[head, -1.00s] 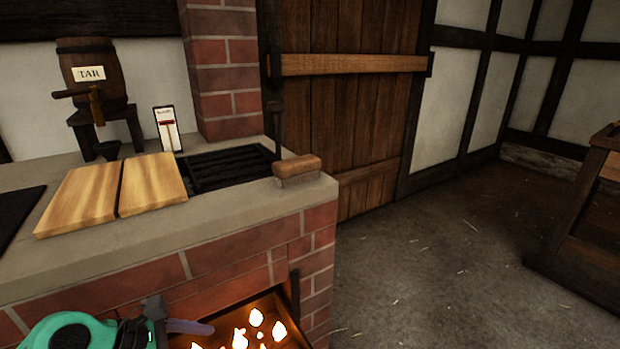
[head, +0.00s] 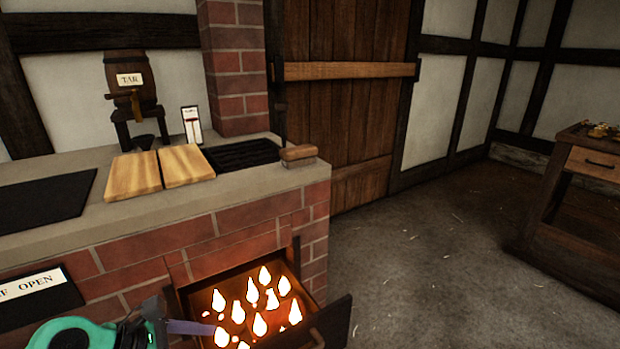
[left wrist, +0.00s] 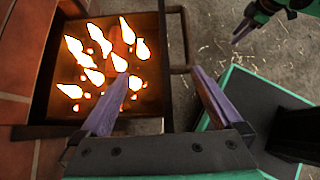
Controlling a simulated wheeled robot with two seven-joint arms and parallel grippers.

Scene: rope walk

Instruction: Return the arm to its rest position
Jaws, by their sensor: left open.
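My left gripper (head: 205,327) is at the bottom left of the head view, in front of the brick hearth and beside the open fire drawer (head: 333,326). The fire drawer (left wrist: 105,127) with several flames lies just beyond the left finger. Part of my right gripper (left wrist: 243,30) shows at the top right of the left wrist view; one purple finger is seen clearly, and its opening cannot be judged.
The brick hearth (head: 140,250) carries two wooden boards (head: 160,172), a dark grate (head: 240,153) and a wooden block (head: 298,154). A tar barrel (head: 130,95) stands behind. A wooden table (head: 560,185) is at the right. The floor (head: 430,260) between is clear.

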